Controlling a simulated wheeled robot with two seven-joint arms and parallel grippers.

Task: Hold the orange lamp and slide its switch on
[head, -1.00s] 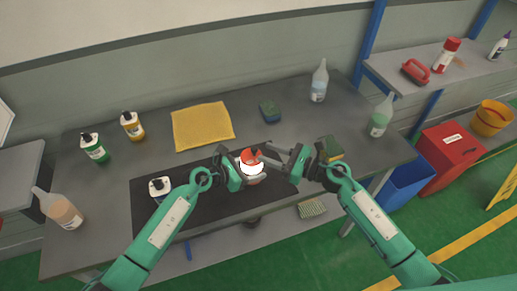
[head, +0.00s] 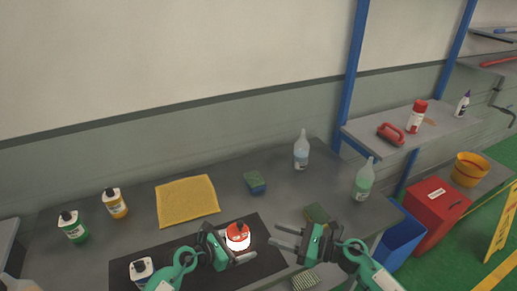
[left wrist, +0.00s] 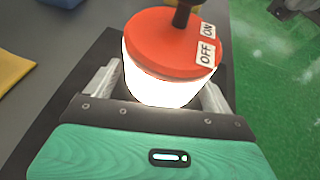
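The orange lamp (head: 238,237) has an orange-red cap and a bright white, glowing body. It stands over the black mat (head: 196,257); whether it touches the mat is hidden. In the left wrist view the lamp (left wrist: 168,75) sits between my left gripper's fingers (left wrist: 160,90), which press on both sides. A dark switch knob (left wrist: 182,14) rises from the cap, nearer the ON label (left wrist: 208,30) than the OFF label (left wrist: 206,53). In the head view my left gripper (head: 236,246) comes from the left. My right gripper (head: 274,236) is open and empty, right of the lamp.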

